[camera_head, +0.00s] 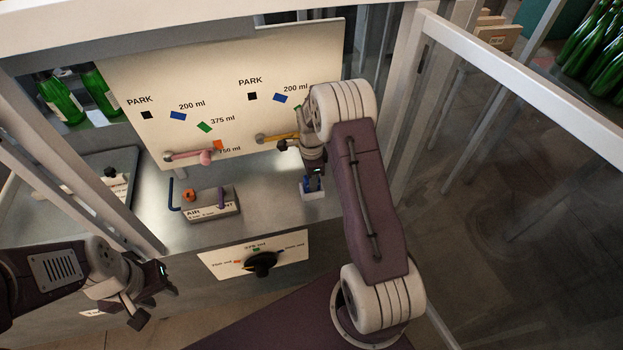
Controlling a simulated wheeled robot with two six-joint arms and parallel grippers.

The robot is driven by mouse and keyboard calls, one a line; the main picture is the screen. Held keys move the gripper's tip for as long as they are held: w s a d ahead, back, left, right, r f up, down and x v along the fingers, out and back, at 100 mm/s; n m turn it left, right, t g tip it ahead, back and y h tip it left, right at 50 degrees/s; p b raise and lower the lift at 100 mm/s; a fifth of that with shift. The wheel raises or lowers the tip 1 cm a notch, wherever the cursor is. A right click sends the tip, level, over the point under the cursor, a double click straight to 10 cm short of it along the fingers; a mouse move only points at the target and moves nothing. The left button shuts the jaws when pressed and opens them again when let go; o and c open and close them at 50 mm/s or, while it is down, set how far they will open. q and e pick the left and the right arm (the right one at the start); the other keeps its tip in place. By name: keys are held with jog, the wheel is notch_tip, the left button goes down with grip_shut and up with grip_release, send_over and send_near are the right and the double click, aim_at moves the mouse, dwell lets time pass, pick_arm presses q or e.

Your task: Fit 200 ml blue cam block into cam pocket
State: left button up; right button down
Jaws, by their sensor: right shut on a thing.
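The small blue cam block (308,183) is at the fingertips of my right gripper (314,176), which is shut on it and points down. The block is at the top of a small pale holder (312,194) on the grey bench; I cannot tell how deep it sits, as the fingers partly hide it. My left gripper (152,300) is open and empty at the lower left, in front of the bench and away from the block.
A cream panel (225,90) with PARK, 200 ml and 375 ml marks and two levers stands behind. An AIR VENT box (212,206) sits left of the holder. A black knob (262,263) is on the bench front. Glass doors and frame posts flank the bench.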

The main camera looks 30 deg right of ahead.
jog(key=shift+s, duration=0.1)
jog(key=c, duration=1.1)
grip_release()
jog(key=shift+f, duration=0.1)
notch_tip(320, 180, up, 12)
jog(key=s+a+n, duration=0.3)
jog(key=s+n, duration=0.3)
jog(key=s+a+f+n, duration=0.1)
jog(key=s+a+n, duration=0.3)
jog(key=s+n, duration=0.2)
jog(key=s+a+f+n+t, duration=0.1)
jog(key=s+a+n, duration=0.3)
jog(key=s+n, duration=0.2)
jog(key=shift+s+n, duration=0.15)
jog(key=shift+n, duration=1.05)
